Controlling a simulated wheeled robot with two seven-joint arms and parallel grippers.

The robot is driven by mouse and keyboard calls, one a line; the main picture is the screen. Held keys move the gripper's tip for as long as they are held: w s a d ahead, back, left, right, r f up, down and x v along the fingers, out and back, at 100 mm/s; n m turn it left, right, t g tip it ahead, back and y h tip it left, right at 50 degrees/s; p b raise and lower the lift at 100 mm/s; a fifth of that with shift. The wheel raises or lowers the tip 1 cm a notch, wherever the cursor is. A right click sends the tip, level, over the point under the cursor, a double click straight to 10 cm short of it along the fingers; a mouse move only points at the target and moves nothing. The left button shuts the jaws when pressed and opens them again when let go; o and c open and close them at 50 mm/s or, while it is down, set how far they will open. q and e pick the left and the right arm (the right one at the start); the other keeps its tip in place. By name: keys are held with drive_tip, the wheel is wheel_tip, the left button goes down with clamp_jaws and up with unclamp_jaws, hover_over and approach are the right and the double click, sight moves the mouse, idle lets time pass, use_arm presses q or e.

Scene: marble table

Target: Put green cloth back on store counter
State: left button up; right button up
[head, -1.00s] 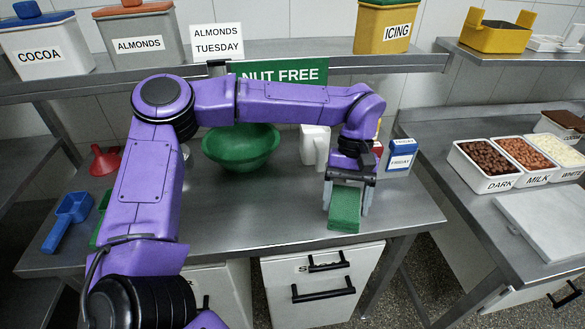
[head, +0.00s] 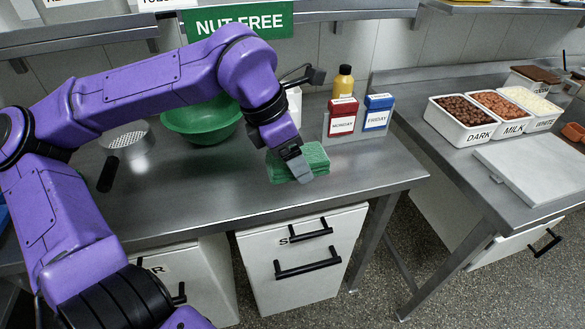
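The green cloth (head: 316,158) is a folded, thick pad at the right part of the steel counter (head: 215,190), near its front edge. It lies level and looks to be at the counter surface; any small gap under it cannot be made out. My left gripper (head: 298,166) reaches down over the cloth from the left and is shut on it. One finger shows against the cloth's near side; the other is hidden behind it. My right gripper is not in view.
A green bowl (head: 203,120) stands behind to the left, with a black-handled strainer (head: 108,174) beside it. Red (head: 342,117) and blue (head: 378,112) boxes and a yellow bottle (head: 343,85) stand behind the cloth. Chocolate bins (head: 464,125) are on the right table. The counter's front middle is clear.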

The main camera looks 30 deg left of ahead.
use_arm(q)
drive_tip(key=w+a+f+p, duration=0.1)
drive_tip(key=w+a+f, duration=0.1)
drive_tip(key=w+f, duration=0.1)
drive_tip(key=w+a+f+p, duration=0.1)
drive_tip(key=w+a+f, duration=0.2)
drive_tip(key=w, duration=0.1)
drive_tip(key=w+a+f, duration=0.3)
drive_tip(key=shift+w+a+f+p, duration=0.2)
drive_tip(key=shift+w+f+p, duration=0.05)
drive_tip(key=shift+w+p, duration=0.15)
wheel_tip(320, 180, down, 2)
drive_tip(key=shift+w+a+f+p, duration=0.1)
drive_tip(key=shift+f+p, duration=0.1)
drive_tip(key=shift+p, duration=0.25)
drive_tip(key=shift+f, duration=0.35)
drive_tip(key=shift+f, duration=0.1)
drive_tip(key=shift+f, duration=0.1)
drive_tip(key=o, duration=1)
